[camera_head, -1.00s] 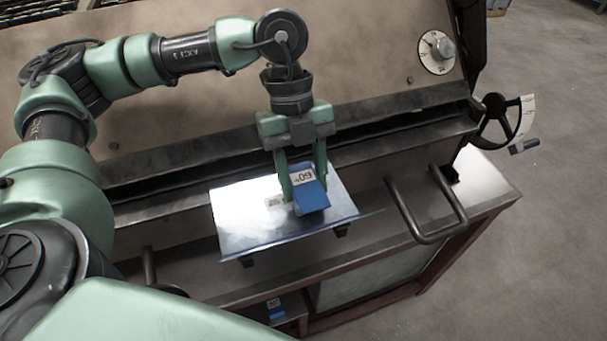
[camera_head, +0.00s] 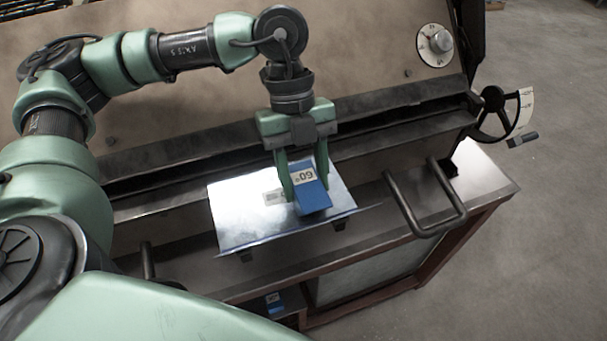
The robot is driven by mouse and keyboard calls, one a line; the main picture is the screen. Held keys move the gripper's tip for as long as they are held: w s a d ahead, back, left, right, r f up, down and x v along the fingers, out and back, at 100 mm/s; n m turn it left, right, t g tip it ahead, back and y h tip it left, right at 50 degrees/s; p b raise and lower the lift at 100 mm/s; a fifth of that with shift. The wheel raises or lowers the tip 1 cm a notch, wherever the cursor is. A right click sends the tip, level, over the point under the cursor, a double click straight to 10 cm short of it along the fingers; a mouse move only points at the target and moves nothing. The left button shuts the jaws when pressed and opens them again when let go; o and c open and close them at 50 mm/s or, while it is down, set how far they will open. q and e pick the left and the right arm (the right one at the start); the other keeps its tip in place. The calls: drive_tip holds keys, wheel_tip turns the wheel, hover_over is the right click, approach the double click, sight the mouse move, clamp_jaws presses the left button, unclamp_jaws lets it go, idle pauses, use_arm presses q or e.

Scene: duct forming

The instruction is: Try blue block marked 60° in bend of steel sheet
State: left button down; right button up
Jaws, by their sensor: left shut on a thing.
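The blue block marked 60° (camera_head: 313,198) is between the fingers of my left gripper (camera_head: 304,188), which is shut on it. Its white label faces up and reads upside down. The steel sheet (camera_head: 240,215) is a shiny plate with a small label, lying in front of the machine's clamping bar. The block is over the right part of the sheet, near its front edge. I cannot tell whether the block touches the sheet or sits in its bend. My right gripper is not in view.
The folding machine (camera_head: 350,50) fills the back, with a dial (camera_head: 435,46) and a handwheel (camera_head: 495,114) at right. A bent bar handle (camera_head: 430,205) sticks out right of the sheet. Another blue block (camera_head: 274,303) is on a lower shelf. Floor at right is clear.

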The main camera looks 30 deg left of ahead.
use_arm(q)
drive_tip(key=shift+s+d, duration=0.55)
drive_tip(key=shift+d, duration=0.05)
drive_tip(key=shift+f, duration=0.1)
idle(0.5)
drive_tip(key=shift+s+d+b, duration=0.15)
drive_tip(key=shift+d+b, duration=0.05)
drive_tip(key=shift+b, duration=0.1)
idle(0.4)
idle(0.7)
drive_tip(key=shift+p+v, duration=1.75)
drive_tip(key=shift+v, duration=1.05)
drive_tip(key=shift+a+f, duration=0.1)
drive_tip(key=shift+a, duration=0.1)
